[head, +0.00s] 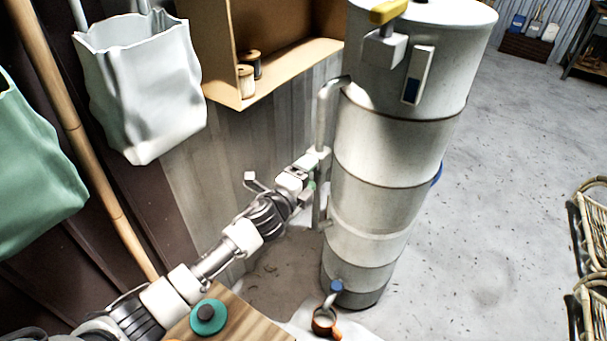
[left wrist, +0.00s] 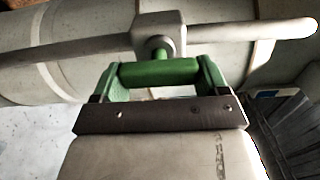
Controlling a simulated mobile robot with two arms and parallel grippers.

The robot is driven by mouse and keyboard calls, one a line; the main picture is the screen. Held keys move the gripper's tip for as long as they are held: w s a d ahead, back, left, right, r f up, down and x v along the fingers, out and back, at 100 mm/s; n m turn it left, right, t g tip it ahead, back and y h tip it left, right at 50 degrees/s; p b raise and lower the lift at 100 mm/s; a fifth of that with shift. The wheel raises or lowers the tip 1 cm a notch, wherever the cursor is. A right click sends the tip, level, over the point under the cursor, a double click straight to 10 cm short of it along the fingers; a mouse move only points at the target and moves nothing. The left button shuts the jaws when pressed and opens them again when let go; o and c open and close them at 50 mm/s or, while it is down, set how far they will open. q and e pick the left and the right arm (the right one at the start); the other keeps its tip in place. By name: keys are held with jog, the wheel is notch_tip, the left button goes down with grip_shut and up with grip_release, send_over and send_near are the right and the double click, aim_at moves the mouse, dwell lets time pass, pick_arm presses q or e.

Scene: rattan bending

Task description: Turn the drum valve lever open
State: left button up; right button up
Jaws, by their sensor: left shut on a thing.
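The drum (head: 385,140) is a tall grey-white banded cylinder right of centre in the head view. A thin pipe (head: 324,105) runs down its left side. In the left wrist view, a pale valve body (left wrist: 158,36) sits on the pipe (left wrist: 250,30), with a green valve lever (left wrist: 158,73) on a short green stem. My left gripper (head: 308,180) is at the pipe, beside the drum. In the left wrist view its green fingers (left wrist: 155,80) are shut on the lever. In the head view the arm hides most of the lever.
A yellow handle (head: 388,12) tops the drum. A blue-handled tap (head: 336,286) is low on it, above an orange cup (head: 323,322). A shelf (head: 285,65) with spools and a white bag (head: 145,85) hang at left. A bamboo pole (head: 85,150) leans there.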

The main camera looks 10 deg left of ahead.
pick_arm(q)
jog(key=o, duration=0.7)
jog(key=shift+w+a+r, duration=0.15)
jog(key=shift+a+r, duration=0.15)
jog(key=shift+o, duration=1.1)
jog(key=shift+f, duration=0.15)
jog(key=shift+s, duration=0.4)
jog(key=v, duration=1)
jog(key=shift+a, duration=0.2)
